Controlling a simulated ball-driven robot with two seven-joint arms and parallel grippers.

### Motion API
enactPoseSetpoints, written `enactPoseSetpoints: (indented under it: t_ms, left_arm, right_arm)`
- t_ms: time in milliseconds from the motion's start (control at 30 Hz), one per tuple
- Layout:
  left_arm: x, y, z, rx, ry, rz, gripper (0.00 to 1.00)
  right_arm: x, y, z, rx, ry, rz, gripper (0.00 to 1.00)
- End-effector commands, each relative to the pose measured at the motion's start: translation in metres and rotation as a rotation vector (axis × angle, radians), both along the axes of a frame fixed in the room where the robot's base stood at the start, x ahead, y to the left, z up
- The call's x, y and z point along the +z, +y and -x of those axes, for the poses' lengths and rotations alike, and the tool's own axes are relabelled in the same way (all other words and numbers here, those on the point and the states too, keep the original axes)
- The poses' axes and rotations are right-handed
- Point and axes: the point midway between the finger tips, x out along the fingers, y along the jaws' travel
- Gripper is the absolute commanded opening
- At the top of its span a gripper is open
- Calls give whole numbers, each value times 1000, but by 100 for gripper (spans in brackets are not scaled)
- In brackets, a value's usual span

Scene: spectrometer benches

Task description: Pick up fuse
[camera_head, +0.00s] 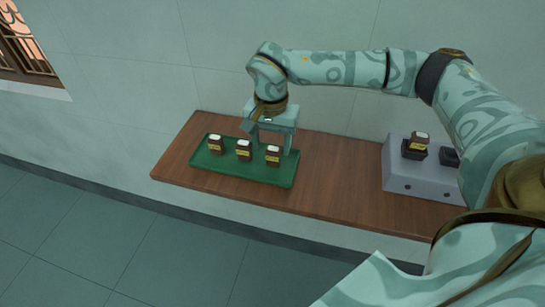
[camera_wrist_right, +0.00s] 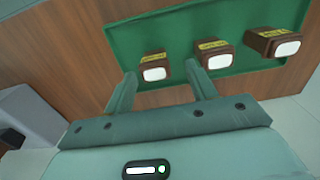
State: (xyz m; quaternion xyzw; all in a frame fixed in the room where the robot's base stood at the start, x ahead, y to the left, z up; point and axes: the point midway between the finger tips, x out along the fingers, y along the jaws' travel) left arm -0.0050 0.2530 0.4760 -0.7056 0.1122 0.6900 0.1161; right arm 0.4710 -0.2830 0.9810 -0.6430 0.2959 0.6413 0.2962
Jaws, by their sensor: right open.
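Three brown fuses with white tops and yellow labels stand in a row on a green tray: the left fuse (camera_head: 215,144), the middle fuse (camera_head: 243,150) and the right fuse (camera_head: 273,155). My right gripper (camera_head: 270,148) is over the tray's right end, open, with its fingers pointing down behind the right fuse. In the right wrist view the open fingers (camera_wrist_right: 160,90) reach toward that nearest fuse (camera_wrist_right: 154,67), which shows between them and looks apart from them. Whether the fingers flank it in depth is hard to tell. My left gripper is not in view.
The green tray (camera_head: 240,175) lies on a wooden shelf (camera_head: 335,185) against the wall. A grey box (camera_head: 400,177) with dark sockets stands at the shelf's right, with another brown fuse (camera_head: 420,140) upright in one socket. The shelf between tray and box is clear.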

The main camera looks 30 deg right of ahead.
Motion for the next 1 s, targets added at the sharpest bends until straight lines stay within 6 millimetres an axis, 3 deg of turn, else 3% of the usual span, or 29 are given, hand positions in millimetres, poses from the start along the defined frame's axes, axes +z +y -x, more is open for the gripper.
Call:
enactPoseSetpoints:
  t_ms: [33,200,500,700,1000]
  left_arm:
    - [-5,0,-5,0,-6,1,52]
    - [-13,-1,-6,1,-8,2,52]
    - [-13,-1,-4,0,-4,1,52]
    - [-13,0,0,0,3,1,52]
    - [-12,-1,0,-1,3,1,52]
  right_arm:
    - [-13,-1,3,-1,6,0,56]
    - [-39,-2,6,0,5,0,56]
    - [-43,-2,6,0,1,0,56]
    - [-43,-2,6,0,1,0,8]
    - [-41,-2,6,0,1,0,8]
